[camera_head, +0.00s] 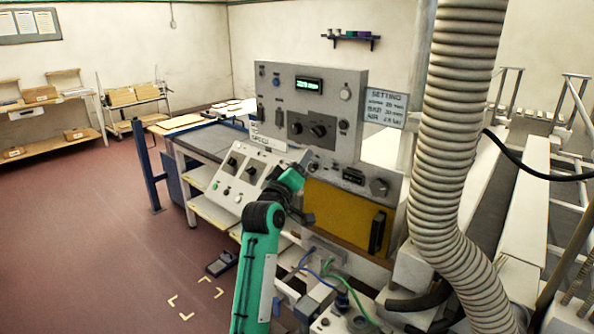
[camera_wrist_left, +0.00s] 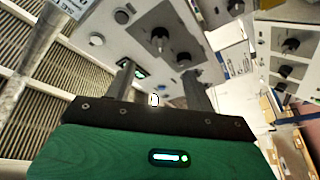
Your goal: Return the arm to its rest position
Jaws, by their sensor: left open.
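My left arm (camera_head: 255,275), green with dark joints, reaches up from the bottom of the head view. Its left gripper (camera_head: 306,207) is small and partly hidden there, in front of the control panels. In the left wrist view the left gripper (camera_wrist_left: 157,75) shows two dark fingers spread apart with nothing between them. A grey panel with knobs (camera_wrist_left: 160,38) lies beyond the fingers. My right gripper is not in view.
A grey control cabinet (camera_head: 345,105) with a yellow door (camera_head: 340,212) stands close to the arm. A sloped console (camera_head: 235,178) is to its left. A ribbed hose (camera_head: 455,120) hangs at the right. Open red floor (camera_head: 90,230) lies on the left.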

